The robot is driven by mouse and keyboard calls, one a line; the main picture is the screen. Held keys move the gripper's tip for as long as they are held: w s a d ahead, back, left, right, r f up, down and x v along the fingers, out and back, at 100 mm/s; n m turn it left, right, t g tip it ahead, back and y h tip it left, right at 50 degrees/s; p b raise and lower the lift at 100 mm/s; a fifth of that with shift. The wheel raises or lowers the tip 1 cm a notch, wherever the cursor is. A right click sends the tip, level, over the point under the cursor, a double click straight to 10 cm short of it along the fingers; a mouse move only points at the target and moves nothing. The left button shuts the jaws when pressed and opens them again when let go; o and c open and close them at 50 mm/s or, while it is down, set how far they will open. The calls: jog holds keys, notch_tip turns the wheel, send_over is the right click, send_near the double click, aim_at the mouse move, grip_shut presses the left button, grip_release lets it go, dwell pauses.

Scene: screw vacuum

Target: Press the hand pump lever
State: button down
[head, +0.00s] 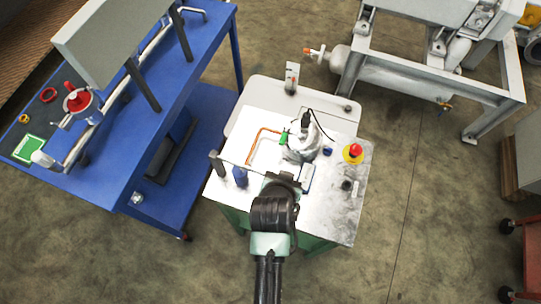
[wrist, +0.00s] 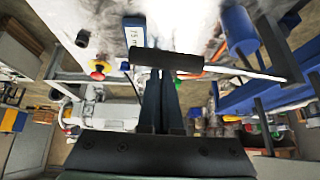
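The hand pump lever shows in the head view as a thin pale rod (head: 238,168) running from a dark upright post at the left edge of a small metal-topped table towards my gripper. In the wrist view the rod (wrist: 235,72) ends in a black grip (wrist: 180,61). My gripper (head: 284,186) is over the front of the table. In the wrist view its two dark fingers (wrist: 160,72) lie close together, with the black grip crossing at their tips. The fingers look shut; contact with the grip is unclear, and the tips are partly hidden.
The metal tabletop (head: 335,205) carries a silver vessel (head: 303,147), a red emergency button (head: 353,152), a blue cylinder (head: 240,176) and a small blue-and-white display (wrist: 133,33). A blue workbench (head: 190,70) stands left. A grey metal frame (head: 430,85) stands right.

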jog(key=r+p, duration=0.2)
jog(key=p, duration=0.1)
jog(key=r+p, duration=0.1)
jog(key=r, duration=0.1)
jog(key=shift+w+d, duration=0.3)
jog(key=shift+d, duration=0.05)
jog(key=b+v, duration=0.1)
jog(key=v, duration=0.9)
jog(key=shift+d, duration=0.15)
dwell(0.4)
